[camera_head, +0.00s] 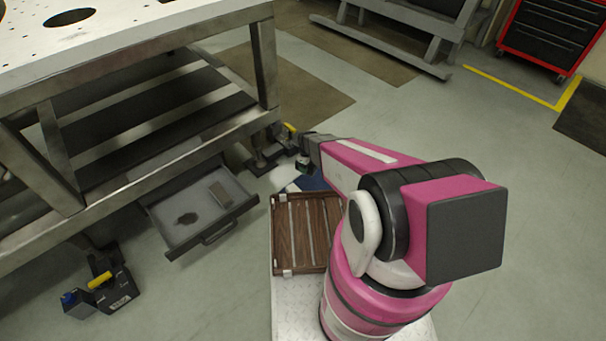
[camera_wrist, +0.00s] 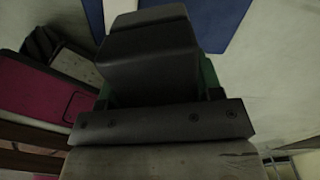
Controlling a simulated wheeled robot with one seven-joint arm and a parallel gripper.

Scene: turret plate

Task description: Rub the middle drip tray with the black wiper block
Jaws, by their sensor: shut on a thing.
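The drip tray (camera_head: 235,210) is pulled out like a drawer from under the steel table. A dark stain (camera_head: 187,218) and a flat grey-brown rectangle (camera_head: 221,194) lie on its floor. I see only this one tray drawn out. My gripper (camera_head: 304,165) is to the right of the tray and apart from it, partly hidden by my pink arm. In the wrist view it is shut on the black wiper block (camera_wrist: 155,50), which fills the middle of the picture. The block is very small in the head view and hard to make out there.
The steel table (camera_head: 130,45) stands over the tray, with its legs and lower shelf close by. A brown slatted wooden crate (camera_head: 274,235) lies below my gripper. A blue patch (camera_head: 314,181) is near the gripper. A red tool cabinet (camera_head: 550,35) stands far right.

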